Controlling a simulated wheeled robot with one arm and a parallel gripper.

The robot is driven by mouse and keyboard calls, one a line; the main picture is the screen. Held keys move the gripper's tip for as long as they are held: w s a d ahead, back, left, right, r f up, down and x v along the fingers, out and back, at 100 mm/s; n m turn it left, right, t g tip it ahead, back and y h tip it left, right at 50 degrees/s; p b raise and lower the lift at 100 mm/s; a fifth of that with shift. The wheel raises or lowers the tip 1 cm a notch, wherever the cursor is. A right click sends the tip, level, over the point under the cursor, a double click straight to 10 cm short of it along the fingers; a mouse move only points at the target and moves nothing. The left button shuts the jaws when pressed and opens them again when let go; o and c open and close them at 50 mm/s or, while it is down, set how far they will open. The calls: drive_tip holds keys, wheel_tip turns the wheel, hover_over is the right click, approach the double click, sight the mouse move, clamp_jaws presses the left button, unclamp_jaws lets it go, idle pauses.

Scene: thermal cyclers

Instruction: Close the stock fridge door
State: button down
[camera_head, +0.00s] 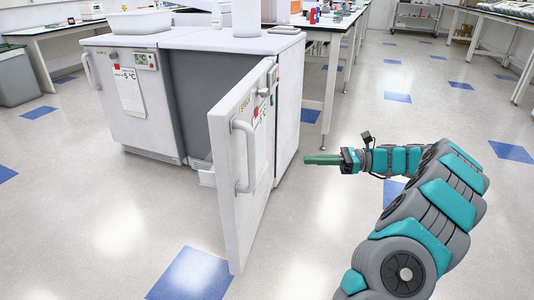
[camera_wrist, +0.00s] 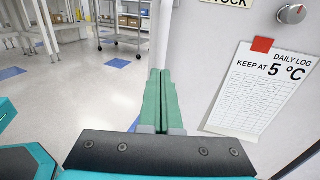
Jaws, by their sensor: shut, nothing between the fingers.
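The stock fridge door (camera_head: 240,160) stands wide open in the head view, swung out toward me, with a white vertical handle (camera_head: 243,157) on its outer face. The fridge's dark interior (camera_head: 200,90) shows behind it. My gripper (camera_head: 308,160) is shut and empty, to the right of the door, with its green fingers pointing left. In the wrist view the shut green fingers (camera_wrist: 159,88) are close beside the door's outer face (camera_wrist: 215,60), which bears a STOCK label, a dial and a daily log sheet (camera_wrist: 262,90). I cannot tell whether the fingers touch the door.
A second fridge (camera_head: 130,100) with its door shut stands to the left of the open one. A white tub (camera_head: 140,22) and a white container (camera_head: 246,18) stand on top. A bench (camera_head: 330,60) is behind. The floor around the open door is clear.

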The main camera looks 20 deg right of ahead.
approach(250, 160)
drive_tip(key=x, duration=0.2)
drive_tip(key=w+x, duration=0.1)
drive_tip(key=x, duration=0.2)
drive_tip(key=shift+w+a+f, duration=0.1)
drive_tip(key=shift+p, duration=0.3)
